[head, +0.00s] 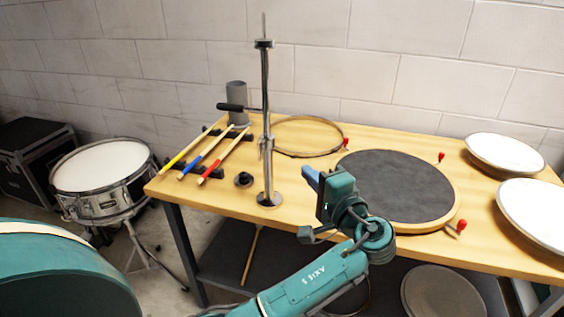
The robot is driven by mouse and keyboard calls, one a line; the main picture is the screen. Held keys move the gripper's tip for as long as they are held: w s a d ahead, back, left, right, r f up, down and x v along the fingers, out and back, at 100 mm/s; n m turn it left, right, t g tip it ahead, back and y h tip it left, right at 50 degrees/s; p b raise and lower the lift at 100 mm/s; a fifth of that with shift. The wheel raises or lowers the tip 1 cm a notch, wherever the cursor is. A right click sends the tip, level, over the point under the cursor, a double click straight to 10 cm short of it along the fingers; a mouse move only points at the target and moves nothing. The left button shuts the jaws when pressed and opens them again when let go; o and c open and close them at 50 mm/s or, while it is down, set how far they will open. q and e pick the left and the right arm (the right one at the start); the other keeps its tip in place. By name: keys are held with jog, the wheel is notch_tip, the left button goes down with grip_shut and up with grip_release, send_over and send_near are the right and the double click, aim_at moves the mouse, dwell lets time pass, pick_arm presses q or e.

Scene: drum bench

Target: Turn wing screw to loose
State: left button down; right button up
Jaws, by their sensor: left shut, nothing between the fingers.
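A chrome stand rod (266,90) rises upright from a round base (269,199) on the wooden bench. A collar (266,143) sits partway up the rod, with a small part jutting from it. It may carry the wing screw, but it is too small to tell which way the screw is turned. My left gripper (310,179) is shut and empty, its blue fingers pointing up and left. It shows to the right of the stand base, apart from the rod. My right gripper is not in view.
A dark round pad (398,186) and a hoop (307,118) lie on the bench (495,237). Drumsticks (206,152) lie on racks at left, near a black knob (243,180). A snare drum (103,185) stands beside the bench.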

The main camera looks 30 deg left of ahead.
aim_at(262, 148)
pick_arm(q)
jog(key=s+a+p+x, duration=0.1)
jog(key=s+p+x, duration=0.1)
jog(key=x, duration=1)
jog(key=shift+s+a+p, duration=0.15)
jog(key=shift+a+p, duration=0.3)
jog(key=shift+a, duration=0.2)
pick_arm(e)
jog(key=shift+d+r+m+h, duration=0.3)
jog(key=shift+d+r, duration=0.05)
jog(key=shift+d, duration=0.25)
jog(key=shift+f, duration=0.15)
